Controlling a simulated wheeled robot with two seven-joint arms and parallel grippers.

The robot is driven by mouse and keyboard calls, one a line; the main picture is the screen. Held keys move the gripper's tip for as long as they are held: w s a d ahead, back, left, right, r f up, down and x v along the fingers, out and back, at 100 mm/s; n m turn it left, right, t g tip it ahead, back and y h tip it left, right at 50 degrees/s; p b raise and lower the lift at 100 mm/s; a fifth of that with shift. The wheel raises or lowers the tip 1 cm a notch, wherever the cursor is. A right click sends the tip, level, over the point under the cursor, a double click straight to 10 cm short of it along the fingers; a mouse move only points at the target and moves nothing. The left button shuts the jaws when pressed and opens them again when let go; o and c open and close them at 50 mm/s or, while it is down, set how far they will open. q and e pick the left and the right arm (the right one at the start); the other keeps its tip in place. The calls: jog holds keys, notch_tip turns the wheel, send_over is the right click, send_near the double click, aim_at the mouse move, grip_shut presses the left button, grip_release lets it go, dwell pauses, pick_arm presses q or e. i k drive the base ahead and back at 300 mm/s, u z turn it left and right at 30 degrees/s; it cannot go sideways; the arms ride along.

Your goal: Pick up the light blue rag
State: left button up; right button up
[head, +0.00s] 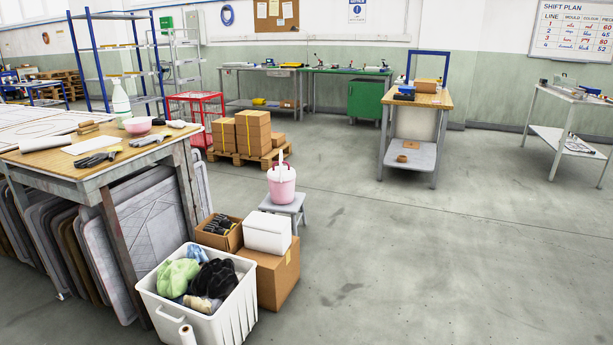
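A white bin (225,318) stands on the floor at the bottom, left of centre, filled with crumpled rags. A light green rag (177,277) lies on the left of the pile and a black rag (215,278) on the right. A beige rag (203,303) shows at the front of the pile. Neither of my grippers is in view.
A worktable (60,172) with gloves and a pink bowl (137,125) stands left of the bin, panels under it. A cardboard box (272,275) with a white box (267,232) on top stands close behind the bin. The floor (400,270) to the right is clear.

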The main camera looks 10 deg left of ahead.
aim_at(194, 251)
jog(key=i, duration=3.2)
jog(key=u, duration=3.65)
jog(key=i, duration=0.5)
jog(key=z, duration=0.1)
